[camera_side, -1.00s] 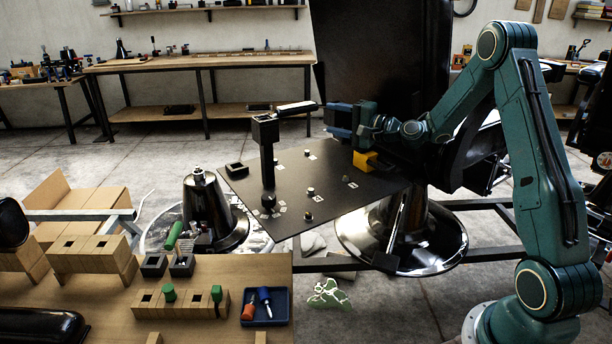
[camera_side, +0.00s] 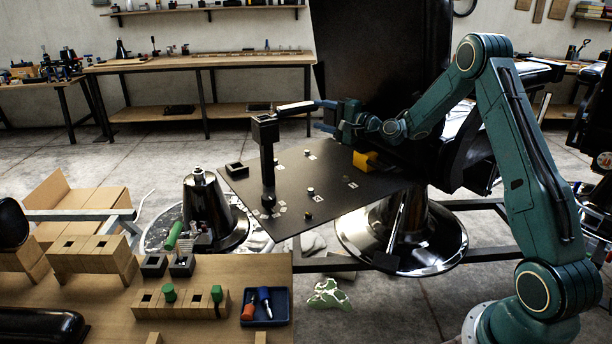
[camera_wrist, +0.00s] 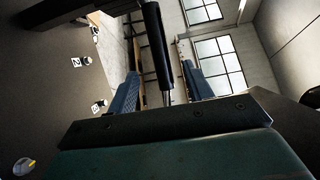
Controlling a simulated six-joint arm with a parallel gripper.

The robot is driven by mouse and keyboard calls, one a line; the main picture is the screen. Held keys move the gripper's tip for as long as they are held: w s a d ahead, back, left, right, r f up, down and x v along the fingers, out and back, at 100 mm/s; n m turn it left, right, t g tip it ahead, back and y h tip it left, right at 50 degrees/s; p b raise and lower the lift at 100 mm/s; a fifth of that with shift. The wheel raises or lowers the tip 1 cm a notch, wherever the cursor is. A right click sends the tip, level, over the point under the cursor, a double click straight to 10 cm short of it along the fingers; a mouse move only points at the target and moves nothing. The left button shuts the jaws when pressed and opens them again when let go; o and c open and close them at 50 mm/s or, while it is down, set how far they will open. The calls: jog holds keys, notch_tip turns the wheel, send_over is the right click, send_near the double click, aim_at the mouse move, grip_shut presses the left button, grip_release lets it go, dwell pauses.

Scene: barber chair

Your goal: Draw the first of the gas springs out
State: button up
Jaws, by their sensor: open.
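A gas spring, a short black cylinder (camera_side: 296,107), lies roughly level in the side view, at the top of an upright black post (camera_side: 266,150). In the wrist view the black cylinder (camera_wrist: 156,45) comes down from the top, and a thin bright rod runs from it toward my gripper. My gripper (camera_side: 322,115) is open at the spring's right end, with its blue fingers apart. In the wrist view the fingers (camera_wrist: 161,70) stand on either side of the spring, with gaps on both sides. The spring's far end is out of the wrist view.
A dark plate (camera_side: 320,185) with small fittings and white labels spreads below my gripper. A yellow block (camera_side: 363,160) is near its back right edge. The black chair back (camera_side: 385,60) rises close behind my gripper. A blue tray (camera_side: 278,308) holds tools in front.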

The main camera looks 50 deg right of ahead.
aim_at(299, 105)
jog(key=shift+w+a, duration=0.2)
jog(key=shift+w, duration=1.9)
jog(key=shift+w+a, duration=0.2)
jog(key=shift+w, duration=1.85)
grip_shut()
jog(key=shift+r, duration=0.4)
jog(key=shift+r, duration=1.5)
jog(key=shift+r, duration=0.1)
